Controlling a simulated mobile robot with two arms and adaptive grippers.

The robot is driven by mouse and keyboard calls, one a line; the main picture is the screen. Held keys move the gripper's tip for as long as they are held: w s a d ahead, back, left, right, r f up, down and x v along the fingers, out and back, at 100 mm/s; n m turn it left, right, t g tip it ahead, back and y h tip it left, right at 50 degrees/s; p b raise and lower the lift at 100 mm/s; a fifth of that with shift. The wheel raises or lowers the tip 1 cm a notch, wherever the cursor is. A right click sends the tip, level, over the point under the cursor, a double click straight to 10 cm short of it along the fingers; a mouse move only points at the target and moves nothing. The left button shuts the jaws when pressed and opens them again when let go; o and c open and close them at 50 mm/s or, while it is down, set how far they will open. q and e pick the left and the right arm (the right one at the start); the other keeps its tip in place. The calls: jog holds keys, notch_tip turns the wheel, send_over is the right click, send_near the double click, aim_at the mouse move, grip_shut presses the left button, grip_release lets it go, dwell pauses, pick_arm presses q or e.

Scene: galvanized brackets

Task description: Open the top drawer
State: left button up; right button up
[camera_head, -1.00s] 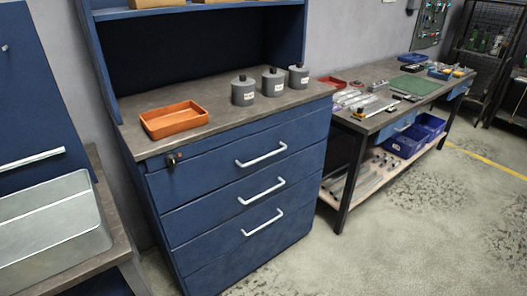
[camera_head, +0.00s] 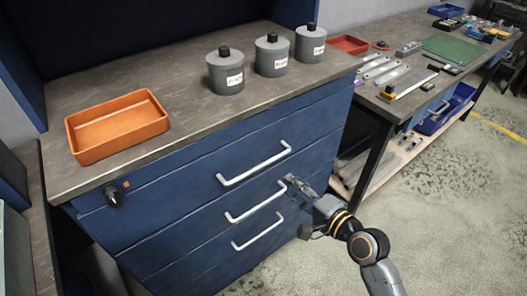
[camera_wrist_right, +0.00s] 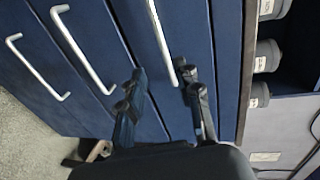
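The top drawer (camera_head: 185,180) of the blue cabinet is shut, with a white bar handle (camera_head: 255,165) on its front. The same handle (camera_wrist_right: 160,40) also shows in the right wrist view. My right gripper (camera_head: 292,181) is in front of the cabinet, to the right of and lower than the top handle, overlapping the right end of the second handle (camera_head: 255,204). In the right wrist view its two fingers (camera_wrist_right: 160,92) are apart with nothing held. The lower end of the top handle appears between the fingers there; contact is not clear. My left gripper is out of view.
A third handle (camera_head: 258,232) is lower on the cabinet. A black lock or key (camera_head: 114,196) sticks out at the drawer's left. An orange tray (camera_head: 118,126) and grey canisters (camera_head: 226,72) stand on top. A workbench (camera_head: 400,105) is to the right.

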aim_at(262, 164)
jog(key=x, duration=1.3)
jog(key=shift+a+r, duration=0.2)
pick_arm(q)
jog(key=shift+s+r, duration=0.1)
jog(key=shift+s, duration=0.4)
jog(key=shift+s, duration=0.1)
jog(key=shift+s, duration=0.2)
pick_arm(e)
grip_shut()
